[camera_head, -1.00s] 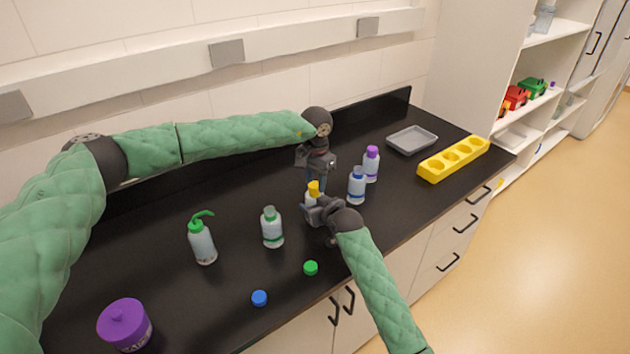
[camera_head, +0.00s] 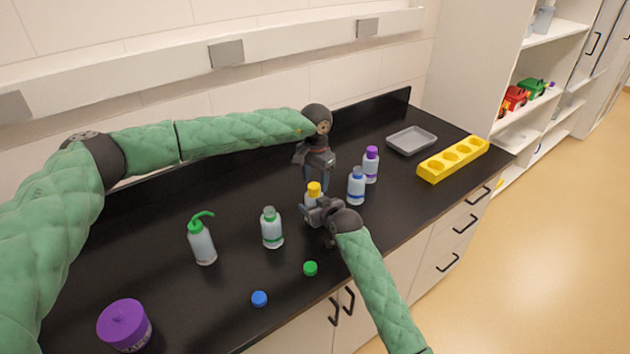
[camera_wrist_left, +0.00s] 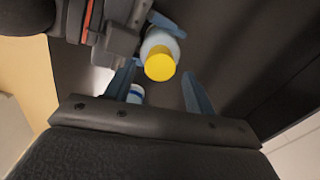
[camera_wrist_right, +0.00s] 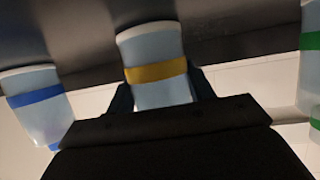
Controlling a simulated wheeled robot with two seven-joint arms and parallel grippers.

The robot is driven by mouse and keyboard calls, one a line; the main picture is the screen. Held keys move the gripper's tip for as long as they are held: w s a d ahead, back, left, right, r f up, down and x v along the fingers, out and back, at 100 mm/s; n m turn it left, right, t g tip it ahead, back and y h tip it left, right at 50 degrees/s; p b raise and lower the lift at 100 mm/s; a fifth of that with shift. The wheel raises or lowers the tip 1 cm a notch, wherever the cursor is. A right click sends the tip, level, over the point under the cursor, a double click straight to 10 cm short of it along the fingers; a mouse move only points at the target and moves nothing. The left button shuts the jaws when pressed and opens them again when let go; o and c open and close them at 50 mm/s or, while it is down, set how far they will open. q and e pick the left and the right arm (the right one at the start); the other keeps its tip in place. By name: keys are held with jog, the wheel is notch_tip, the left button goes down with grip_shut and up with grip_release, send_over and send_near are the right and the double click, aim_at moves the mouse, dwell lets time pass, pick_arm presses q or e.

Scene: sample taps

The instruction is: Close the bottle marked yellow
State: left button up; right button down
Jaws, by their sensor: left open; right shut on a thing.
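The yellow-marked bottle (camera_head: 311,199) stands upright on the black counter with a yellow cap (camera_head: 314,188) on its top. My right gripper (camera_head: 308,207) is shut on the bottle's body; the right wrist view shows its yellow band (camera_wrist_right: 156,72) between the fingers. My left gripper (camera_head: 317,183) points down over the cap, open, with its fingers apart. In the left wrist view the yellow cap (camera_wrist_left: 160,64) lies between the open fingers, with free space on the right side. How tightly the cap is seated cannot be told.
A blue-marked bottle (camera_head: 356,187) and a purple-capped bottle (camera_head: 371,165) stand close on the right. An uncapped green-marked bottle (camera_head: 272,229) and a green-topped wash bottle (camera_head: 202,241) stand left. Loose green (camera_head: 310,268) and blue (camera_head: 259,298) caps lie near the front edge.

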pick_arm(q)
jog(key=shift+r, duration=1.8)
jog(key=shift+s+f, duration=0.1)
